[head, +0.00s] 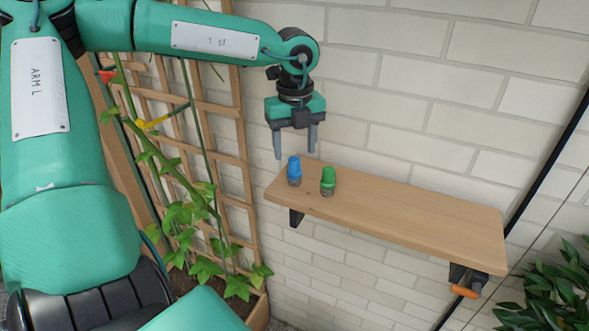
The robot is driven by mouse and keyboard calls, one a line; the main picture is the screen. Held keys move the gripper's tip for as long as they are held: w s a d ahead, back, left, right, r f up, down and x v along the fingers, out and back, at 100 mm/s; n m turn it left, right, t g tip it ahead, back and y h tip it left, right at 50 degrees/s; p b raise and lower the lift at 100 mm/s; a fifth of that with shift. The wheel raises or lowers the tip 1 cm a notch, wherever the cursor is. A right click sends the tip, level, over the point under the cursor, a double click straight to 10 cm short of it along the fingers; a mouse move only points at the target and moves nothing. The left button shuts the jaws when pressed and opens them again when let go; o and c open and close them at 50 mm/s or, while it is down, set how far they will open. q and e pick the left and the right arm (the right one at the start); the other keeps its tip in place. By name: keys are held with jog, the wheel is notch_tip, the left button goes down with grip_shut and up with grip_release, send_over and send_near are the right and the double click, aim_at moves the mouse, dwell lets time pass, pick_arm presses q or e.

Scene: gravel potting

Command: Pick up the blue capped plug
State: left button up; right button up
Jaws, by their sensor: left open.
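The blue capped plug (294,170) stands upright near the left end of a wooden wall shelf (420,213). It has a blue top and a darker, greyish lower part. My left gripper (295,148) is above the blue plug, fingers pointing down, open and empty. The fingertips appear apart from the plug, one to its upper left and one to its upper right. My right gripper is not in view.
A green capped plug (328,181) stands close to the right of the blue one. The rest of the shelf is bare. A white brick wall (420,90) is behind. A wooden trellis (225,110) with a climbing plant (180,212) stands left; leafy foliage (555,295) is lower right.

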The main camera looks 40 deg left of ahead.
aim_at(294, 159)
pick_arm(q)
jog(key=shift+f, duration=0.35)
notch_tip(294, 159, down, 4)
jog(key=shift+w+a+r+p, duration=0.1)
jog(key=shift+a+p, duration=0.05)
jog(key=shift+p, duration=0.85)
jog(key=shift+f, duration=0.45)
jog(key=c, duration=1.1)
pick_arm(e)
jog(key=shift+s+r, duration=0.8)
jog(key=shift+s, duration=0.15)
